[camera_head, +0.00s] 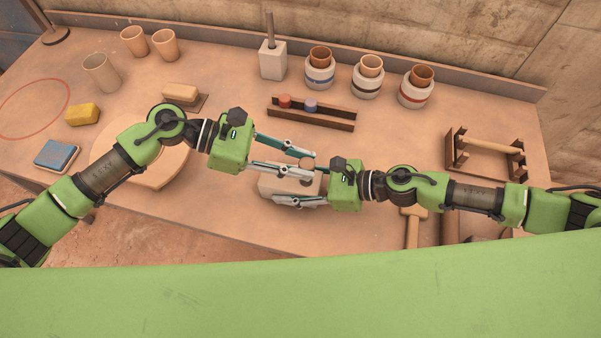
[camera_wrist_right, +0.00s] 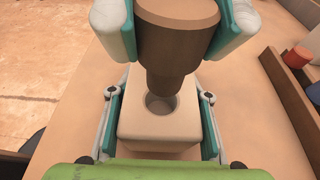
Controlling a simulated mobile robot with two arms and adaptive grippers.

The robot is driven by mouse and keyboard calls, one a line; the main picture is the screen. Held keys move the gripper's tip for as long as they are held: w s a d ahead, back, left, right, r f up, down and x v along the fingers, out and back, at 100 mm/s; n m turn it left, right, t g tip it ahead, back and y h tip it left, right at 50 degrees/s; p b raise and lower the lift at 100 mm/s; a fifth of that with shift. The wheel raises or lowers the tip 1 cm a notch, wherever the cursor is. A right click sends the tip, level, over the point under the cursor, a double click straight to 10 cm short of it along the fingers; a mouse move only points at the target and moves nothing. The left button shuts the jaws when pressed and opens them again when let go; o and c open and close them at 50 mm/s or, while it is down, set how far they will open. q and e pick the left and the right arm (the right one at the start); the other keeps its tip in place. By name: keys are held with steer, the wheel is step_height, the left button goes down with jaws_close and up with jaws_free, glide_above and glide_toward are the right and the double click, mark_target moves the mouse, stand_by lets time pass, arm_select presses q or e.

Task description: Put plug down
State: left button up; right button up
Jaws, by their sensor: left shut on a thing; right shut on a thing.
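The brown plug (camera_wrist_right: 178,35) is held upright between the fingers of my left gripper (camera_head: 312,161); its wide top (camera_head: 307,163) shows in the head view. In the right wrist view its narrow lower end is over the round hole of a pale block (camera_wrist_right: 160,132), with part of the hole open in front of it. I cannot tell whether the tip is inside the hole. My right gripper (camera_wrist_right: 160,95) is shut on the block, one finger along each side. In the head view the arms and fingers partly hide the block (camera_head: 272,186).
A dark rack (camera_head: 330,119) with a red plug (camera_head: 285,101) and a blue plug (camera_head: 311,106) stands behind. Banded jars (camera_head: 366,85) line the back. A wooden stand (camera_head: 465,162) and a mallet (camera_head: 412,230) are at right. A round board (camera_head: 160,172) lies at left.

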mark_target(299, 181)
arm_select(q)
steer(key=shift+f, duration=2.35)
steer(key=shift+f, duration=0.1)
steer(key=o, duration=0.9)
steer(key=shift+o, duration=0.2)
steer(key=shift+a, duration=0.1)
steer(key=v, duration=1.2)
